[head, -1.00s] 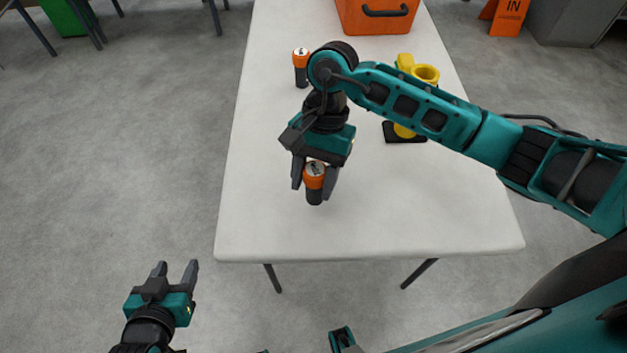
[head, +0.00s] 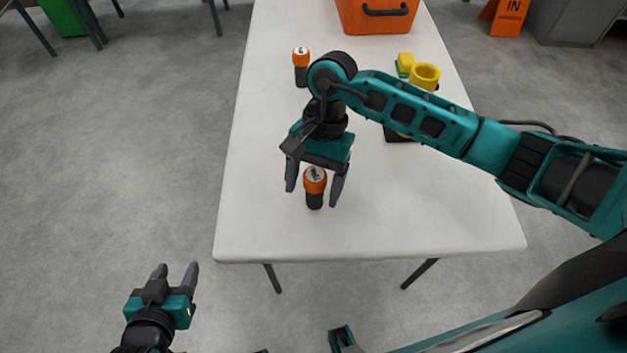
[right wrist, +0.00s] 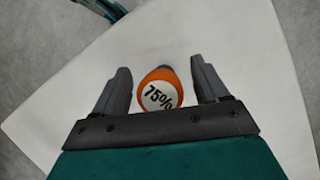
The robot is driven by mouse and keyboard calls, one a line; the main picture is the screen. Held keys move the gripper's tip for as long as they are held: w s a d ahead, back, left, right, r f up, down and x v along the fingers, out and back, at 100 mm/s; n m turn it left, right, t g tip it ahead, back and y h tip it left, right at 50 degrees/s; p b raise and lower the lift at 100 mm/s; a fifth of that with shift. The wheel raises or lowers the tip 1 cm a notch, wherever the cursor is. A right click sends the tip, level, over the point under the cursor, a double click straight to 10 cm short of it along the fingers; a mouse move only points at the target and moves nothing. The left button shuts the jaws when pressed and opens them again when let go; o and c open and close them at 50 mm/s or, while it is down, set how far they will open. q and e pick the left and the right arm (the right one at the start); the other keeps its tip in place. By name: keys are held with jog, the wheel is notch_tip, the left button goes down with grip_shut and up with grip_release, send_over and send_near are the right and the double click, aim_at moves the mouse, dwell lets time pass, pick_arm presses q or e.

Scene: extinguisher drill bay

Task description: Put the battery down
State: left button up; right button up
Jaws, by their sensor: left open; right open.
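An orange-topped black battery (head: 315,187) stands upright on the white table (head: 400,220), near its front edge. Its orange top with a white "75%" label also shows in the right wrist view (right wrist: 160,92). My right gripper (head: 314,189) is open around it, with one finger on each side and a gap to both. A second orange-topped battery (head: 301,67) stands upright further back on the table. My left gripper (head: 178,270) is open and empty, off the table's left front corner.
A yellow holder with a ring-shaped top (head: 425,75) stands on the table behind my right arm, partly hidden. An orange case (head: 376,16) is at the far end. The table's left and front parts are clear.

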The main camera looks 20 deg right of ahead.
jog(key=shift+r, duration=0.25)
jog(key=v, duration=1.1)
jog(key=shift+r, duration=0.4)
jog(key=shift+d, duration=0.15)
